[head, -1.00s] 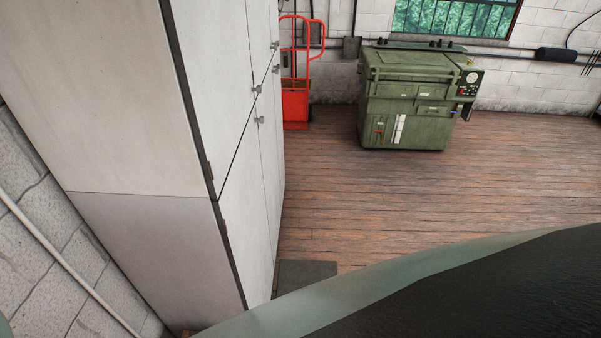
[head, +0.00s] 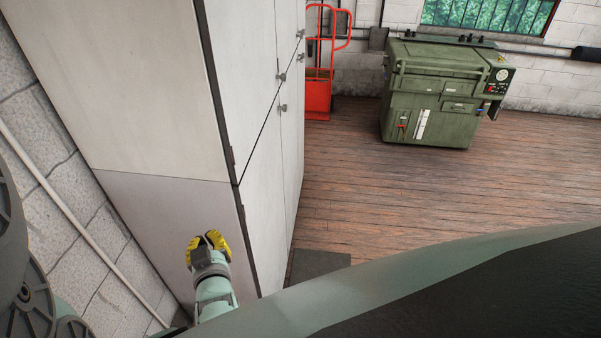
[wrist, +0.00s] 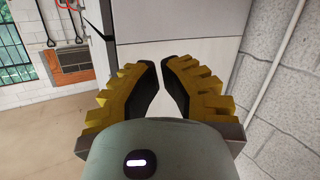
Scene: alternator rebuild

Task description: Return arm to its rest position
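My gripper (head: 208,238) has yellow ribbed fingers with dark inner pads. In the head view it is at the lower left, on the end of my pale green arm, in front of the side of the white cabinet (head: 155,90). In the wrist view my gripper (wrist: 160,63) shows two fingers with a narrow gap between their tips. Nothing is between them. The rest of my arm is mostly hidden.
The tall white cabinet fills the left. A block wall with a pipe (head: 75,215) runs beside it. A green machine (head: 435,100) and a red hand truck (head: 318,98) stand farther back. The wooden floor (head: 370,190) between is clear.

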